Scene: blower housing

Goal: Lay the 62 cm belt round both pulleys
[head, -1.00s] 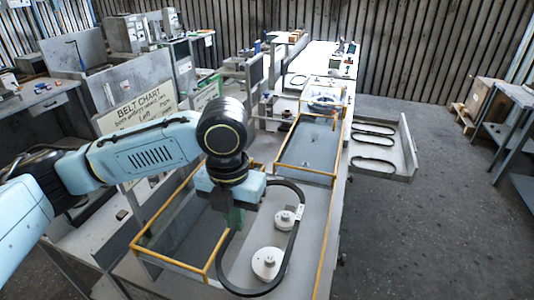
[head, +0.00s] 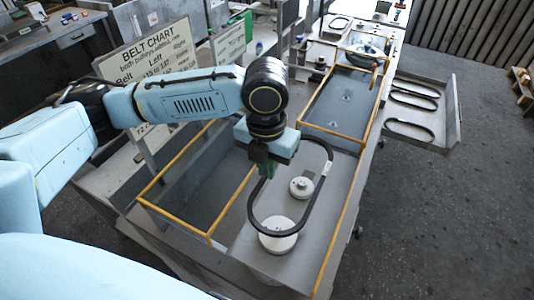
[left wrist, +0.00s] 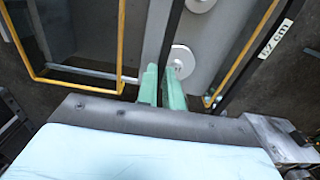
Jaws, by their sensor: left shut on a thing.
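My left gripper (head: 266,168) is shut on the left side of a black belt loop (head: 327,182). The belt has a white tag; in the left wrist view the tag (left wrist: 275,38) ends in "2 cm", its first digit unclear. A small white pulley (head: 301,188) and a larger white pulley (head: 279,243) stand on the grey bench top. In the head view the small pulley shows inside the loop, and the belt's near end crosses in front of the large one, seemingly above it. The green fingers (left wrist: 162,88) show in the left wrist view. My right gripper is out of view.
A yellow-framed recess (head: 200,190) lies left of the pulleys, another (head: 345,105) beyond them. A tray (head: 452,115) at right holds several belts (head: 410,130). A belt chart board (head: 150,60) stands behind my left arm. Open floor lies right of the bench.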

